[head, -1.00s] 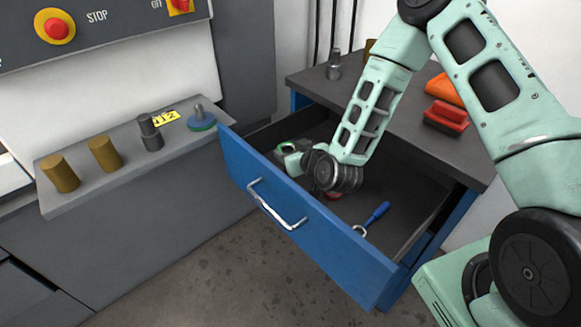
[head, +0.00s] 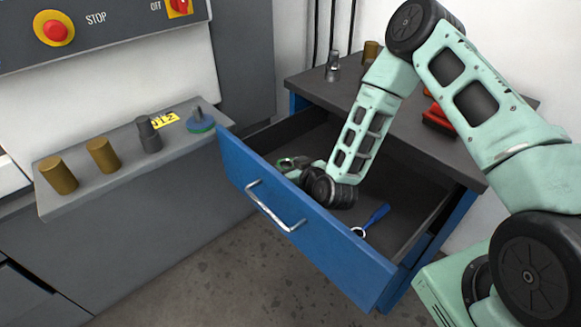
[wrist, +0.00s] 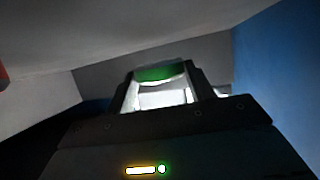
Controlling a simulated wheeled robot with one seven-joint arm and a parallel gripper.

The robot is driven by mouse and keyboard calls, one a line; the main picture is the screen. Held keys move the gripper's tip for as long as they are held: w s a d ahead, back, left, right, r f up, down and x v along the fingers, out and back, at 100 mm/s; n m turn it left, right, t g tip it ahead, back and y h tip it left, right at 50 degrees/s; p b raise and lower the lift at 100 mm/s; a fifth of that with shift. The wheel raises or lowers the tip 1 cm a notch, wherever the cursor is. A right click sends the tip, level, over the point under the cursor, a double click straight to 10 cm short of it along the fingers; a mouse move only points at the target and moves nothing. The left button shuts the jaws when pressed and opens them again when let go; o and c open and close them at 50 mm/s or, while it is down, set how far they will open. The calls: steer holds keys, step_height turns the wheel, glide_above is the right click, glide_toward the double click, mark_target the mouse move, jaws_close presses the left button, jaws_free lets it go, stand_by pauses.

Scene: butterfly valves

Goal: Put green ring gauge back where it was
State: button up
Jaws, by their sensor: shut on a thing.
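The green ring gauge (wrist: 160,72) sits between the two fingertips of my gripper (wrist: 160,88) in the wrist view. My gripper is shut on it. In the head view my gripper (head: 300,168) is low inside the open blue drawer (head: 300,225), near its left end behind the front panel. The green of the ring gauge (head: 286,161) shows at the gripper's tip. I cannot tell whether the ring touches the drawer floor. My wrist hides part of the drawer.
A blue-handled tool (head: 376,215) lies in the drawer to the right of my wrist. A red item (head: 438,118) and a metal plug (head: 333,67) are on the cabinet top. The left shelf (head: 110,180) holds brass cylinders, a dark plug and a blue-green gauge (head: 200,124).

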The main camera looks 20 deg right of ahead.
steer(key=shift+s+d+f, duration=0.15)
steer(key=shift+f, duration=0.5)
steer(key=o, duration=1.3)
steer(key=shift+f+b, duration=0.1)
steer(key=shift+b, duration=0.2)
steer(key=shift+r+p, duration=0.3)
steer(key=shift+r, duration=0.05)
steer(key=v, duration=0.5)
steer(key=r+p+v, duration=0.1)
steer(key=v, duration=0.4)
steer(key=shift+r, duration=0.25)
steer(key=shift+p+v, duration=0.45)
steer(key=shift+v, duration=0.3)
steer(key=shift+f, duration=0.15)
